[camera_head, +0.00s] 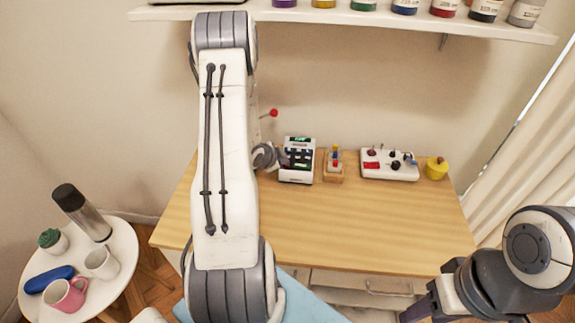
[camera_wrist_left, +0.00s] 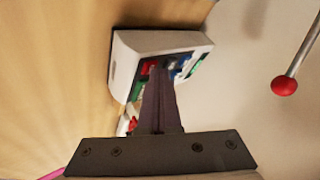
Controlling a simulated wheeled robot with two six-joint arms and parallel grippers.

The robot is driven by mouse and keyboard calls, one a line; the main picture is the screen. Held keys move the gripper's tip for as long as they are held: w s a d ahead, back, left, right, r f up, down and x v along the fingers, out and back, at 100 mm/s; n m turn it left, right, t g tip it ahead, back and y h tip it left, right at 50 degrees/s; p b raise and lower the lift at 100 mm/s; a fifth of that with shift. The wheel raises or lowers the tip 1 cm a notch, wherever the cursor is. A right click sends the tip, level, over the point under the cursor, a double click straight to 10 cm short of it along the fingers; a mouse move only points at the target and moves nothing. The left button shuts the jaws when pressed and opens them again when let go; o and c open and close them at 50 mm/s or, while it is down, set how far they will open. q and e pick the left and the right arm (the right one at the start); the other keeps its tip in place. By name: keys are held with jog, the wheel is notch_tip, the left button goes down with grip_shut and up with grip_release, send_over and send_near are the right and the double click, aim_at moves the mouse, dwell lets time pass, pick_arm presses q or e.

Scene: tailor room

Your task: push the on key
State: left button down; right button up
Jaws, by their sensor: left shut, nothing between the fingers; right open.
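A white desk device with a dark panel of small keys (camera_head: 298,173) stands on the wooden table, with a green display at its top. In the left wrist view the white device (camera_wrist_left: 125,62) is tilted, with red, blue and green keys near the fingertips. Which key is the on key I cannot tell. My left gripper (camera_wrist_left: 158,72) is shut and empty, its tips over the key panel; contact cannot be told. In the head view it (camera_head: 284,160) is at the device's left side, partly hidden by my arm. My right gripper (camera_head: 425,309) is open at the bottom, partly out of frame.
A red-knobbed lever (camera_head: 272,113) stands behind the device and shows in the wrist view (camera_wrist_left: 285,86). A small wooden block toy (camera_head: 333,166), a white switch box (camera_head: 390,166) and a yellow pot (camera_head: 437,169) stand to its right. The table front (camera_head: 350,230) is clear.

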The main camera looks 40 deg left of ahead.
pick_arm(q)
jog(key=shift+f, duration=0.15)
dwell(0.3)
jog(key=shift+r+p, duration=0.6)
jog(key=shift+r, duration=0.3)
notch_tip(320, 180, up, 5)
jog(key=p, duration=0.3)
jog(key=shift+p, duration=0.4)
